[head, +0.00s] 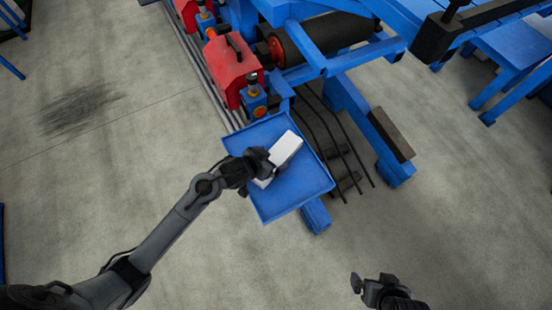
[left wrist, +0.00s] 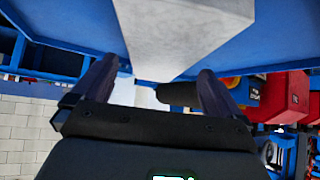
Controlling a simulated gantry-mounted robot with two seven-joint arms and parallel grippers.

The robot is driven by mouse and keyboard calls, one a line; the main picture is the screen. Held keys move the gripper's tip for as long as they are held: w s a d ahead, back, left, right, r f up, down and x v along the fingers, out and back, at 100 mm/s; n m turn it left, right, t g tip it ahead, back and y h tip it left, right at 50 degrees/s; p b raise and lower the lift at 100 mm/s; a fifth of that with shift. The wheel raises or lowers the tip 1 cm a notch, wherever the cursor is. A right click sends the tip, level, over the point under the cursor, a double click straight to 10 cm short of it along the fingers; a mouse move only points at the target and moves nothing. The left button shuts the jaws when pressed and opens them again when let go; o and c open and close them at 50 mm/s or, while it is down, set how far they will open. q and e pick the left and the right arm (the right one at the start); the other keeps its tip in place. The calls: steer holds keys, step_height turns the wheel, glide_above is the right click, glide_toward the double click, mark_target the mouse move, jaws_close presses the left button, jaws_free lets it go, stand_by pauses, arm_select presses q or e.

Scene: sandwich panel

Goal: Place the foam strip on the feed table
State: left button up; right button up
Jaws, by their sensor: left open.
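The white foam strip (head: 286,149) appears to lie on the blue, rimmed feed table (head: 303,192), set diagonally. My left gripper (head: 262,165) is over the strip's near part and hides some of it. In the left wrist view the strip (left wrist: 185,30) is large and pale, just beyond the fingertips. The left fingers (left wrist: 157,70) stand apart, open, with the strip's end near the gap between them. Whether they touch it cannot be told. My right gripper (head: 372,287) is low in the head view, away from the table; its jaw state is unclear.
A red-and-blue machine unit (head: 231,66) stands behind the table's upper left edge. A dark roller (head: 335,32) sits in the blue frame. Dark bent rods (head: 335,130) are right of the table. Concrete floor (head: 110,150) is open at left.

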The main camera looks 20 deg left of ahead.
mark_target(276, 157)
arm_select(q)
steer(key=b+x, duration=0.1)
steer(key=x, duration=0.3)
steer(key=shift+w+d, duration=0.1)
steer(key=c, duration=1.1)
steer(key=shift+r, duration=0.1)
